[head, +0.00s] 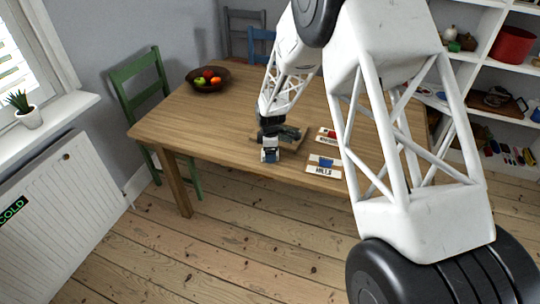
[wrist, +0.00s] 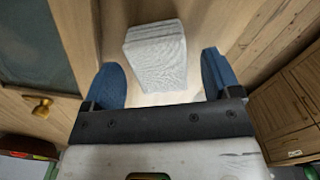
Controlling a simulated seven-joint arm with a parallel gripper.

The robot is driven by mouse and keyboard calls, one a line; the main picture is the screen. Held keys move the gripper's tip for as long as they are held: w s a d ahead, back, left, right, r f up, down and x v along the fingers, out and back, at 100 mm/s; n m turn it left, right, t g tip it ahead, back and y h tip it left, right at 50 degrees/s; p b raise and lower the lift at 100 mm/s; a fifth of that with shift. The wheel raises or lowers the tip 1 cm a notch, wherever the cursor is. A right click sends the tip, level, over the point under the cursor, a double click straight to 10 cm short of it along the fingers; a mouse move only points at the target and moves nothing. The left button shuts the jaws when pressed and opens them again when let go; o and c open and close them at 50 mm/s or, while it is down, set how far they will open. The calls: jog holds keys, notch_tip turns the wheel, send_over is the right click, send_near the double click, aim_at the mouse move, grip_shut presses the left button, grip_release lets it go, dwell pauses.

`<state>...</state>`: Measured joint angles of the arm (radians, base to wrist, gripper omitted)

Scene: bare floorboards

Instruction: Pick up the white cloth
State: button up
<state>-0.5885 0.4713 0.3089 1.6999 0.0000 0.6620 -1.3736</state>
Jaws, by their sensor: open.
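The white cloth (wrist: 158,48) shows in the wrist view as a thick folded block on a pale wooden surface. My gripper (wrist: 161,66) is open, with one blue finger on each side of the near part of the cloth. Gaps show between the fingers and the cloth, and I see no grip on it. In the head view my gripper (head: 269,152) is at the front part of the wooden table (head: 215,125). I cannot make out the cloth clearly there; the arm and gripper may hide it.
On the table, a dark bowl of fruit (head: 207,86) stands at the back left. Small signs, one with a blue patch (head: 324,166), lie right of my gripper. A green chair (head: 141,85) stands at the left end. The table's left part is clear.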

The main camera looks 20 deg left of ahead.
jog(key=shift+f, duration=0.6)
jog(key=shift+c, duration=0.3)
jog(key=c, duration=1)
jog(key=shift+r, duration=0.1)
jog(key=shift+r, duration=0.6)
jog(key=shift+s+d+r, duration=0.15)
jog(key=shift+s+r, duration=0.05)
jog(key=shift+r, duration=0.4)
jog(key=shift+s+d+r, duration=0.1)
jog(key=shift+s+r, duration=0.05)
jog(key=shift+r, duration=0.4)
jog(key=s+d, duration=0.2)
jog(key=s, duration=0.2)
jog(key=s+d+r, duration=0.1)
jog(key=s+d, duration=0.2)
jog(key=s, duration=0.1)
jog(key=s+d, duration=0.3)
jog(key=s, duration=0.1)
jog(key=shift+s+d+r, duration=0.15)
jog(key=shift+s, duration=0.2)
